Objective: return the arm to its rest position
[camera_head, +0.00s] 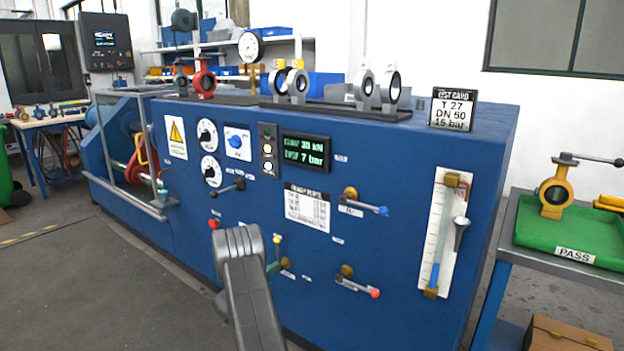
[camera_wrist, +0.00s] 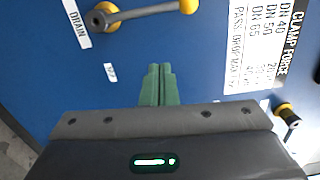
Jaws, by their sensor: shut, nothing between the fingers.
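My grey arm (camera_head: 247,285) reaches up in front of the blue test bench (camera_head: 400,180). The green fingers of my gripper (camera_wrist: 159,68) are shut and empty in the wrist view. In the head view my gripper (camera_head: 272,268) is mostly hidden behind the arm, with a bit of green showing. A lever with a yellow knob (camera_head: 277,239) stands close beside it on the panel. In the wrist view the lever (camera_wrist: 145,14) lies above the fingertips, apart from them, next to a DRAIN label (camera_wrist: 75,22).
Other levers, one with a blue knob (camera_head: 382,211) and one with a red knob (camera_head: 374,293), stick out from the panel. A side table with a green PASS mat (camera_head: 560,240) is at right. The grey floor (camera_head: 90,280) at left is clear.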

